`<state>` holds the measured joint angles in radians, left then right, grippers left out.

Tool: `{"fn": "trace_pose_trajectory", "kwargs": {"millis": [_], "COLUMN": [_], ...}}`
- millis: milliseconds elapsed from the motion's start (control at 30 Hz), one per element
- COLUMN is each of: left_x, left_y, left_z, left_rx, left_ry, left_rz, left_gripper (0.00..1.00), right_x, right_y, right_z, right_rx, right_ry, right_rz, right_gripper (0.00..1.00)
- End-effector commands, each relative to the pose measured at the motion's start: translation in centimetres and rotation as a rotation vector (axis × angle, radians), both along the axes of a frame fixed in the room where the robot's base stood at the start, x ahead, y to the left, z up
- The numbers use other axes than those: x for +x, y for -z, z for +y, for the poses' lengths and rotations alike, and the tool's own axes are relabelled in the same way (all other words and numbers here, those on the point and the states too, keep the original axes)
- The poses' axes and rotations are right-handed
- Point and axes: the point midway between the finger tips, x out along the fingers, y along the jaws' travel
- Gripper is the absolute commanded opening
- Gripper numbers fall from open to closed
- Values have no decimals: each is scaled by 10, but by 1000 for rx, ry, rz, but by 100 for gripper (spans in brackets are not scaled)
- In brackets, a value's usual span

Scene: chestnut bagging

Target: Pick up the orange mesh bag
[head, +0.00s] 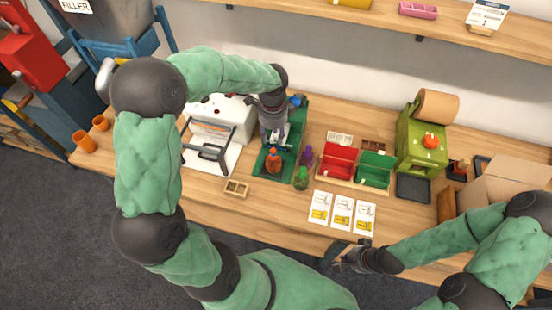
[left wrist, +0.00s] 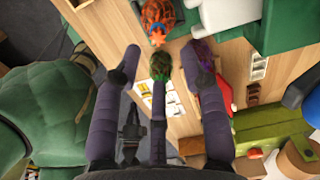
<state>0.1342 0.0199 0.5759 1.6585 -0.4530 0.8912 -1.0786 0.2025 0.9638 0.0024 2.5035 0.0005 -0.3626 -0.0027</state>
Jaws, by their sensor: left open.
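The orange mesh bag (head: 274,161) stands on the green tray (head: 261,171) in the head view. It also shows at the top of the left wrist view (left wrist: 157,16), beyond my fingertips. A green bag (head: 301,178) and a purple bag (head: 307,155) stand to its right. My left gripper (head: 277,141) points down just behind and above the orange bag, apart from it as far as I can tell. In the left wrist view its fingers (left wrist: 163,60) are spread and empty. My right gripper (head: 346,256) hangs by the table's front edge; its opening is unclear.
Red (head: 339,161) and green bins (head: 374,171) stand right of the bags, with several printed cards (head: 342,211) in front. A white machine (head: 212,133) stands left of the tray. A small wooden box (head: 236,188) lies in front. A green machine (head: 423,140) is at right.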

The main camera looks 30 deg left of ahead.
Motion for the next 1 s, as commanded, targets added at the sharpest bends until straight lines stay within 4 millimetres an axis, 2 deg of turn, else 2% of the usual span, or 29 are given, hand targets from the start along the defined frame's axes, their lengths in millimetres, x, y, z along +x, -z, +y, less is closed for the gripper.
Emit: {"fn": "trace_pose_trajectory", "kwargs": {"millis": [200, 467, 733, 833, 1000], "left_x": [-1, -1, -2, -3, -2], "left_y": [35, 52, 89, 96, 96], "left_z": [0, -1, -2, -1, -1], "left_rx": [-1, 0, -1, -1, -1], "left_ry": [0, -1, -1, -1, -1], "left_rz": [2, 1, 1, 1, 0], "left_gripper": [42, 42, 42, 42, 42], "right_x": [0, 0, 0, 0, 0], "right_y": [8, 11, 21, 22, 22], "right_z": [0, 0, 0, 0, 0], "right_rx": [0, 0, 0, 0, 0], "right_ry": [0, 0, 0, 0, 0], "right_rz": [1, 0, 0, 0, 0], "right_gripper": [0, 0, 0, 0, 0]}}
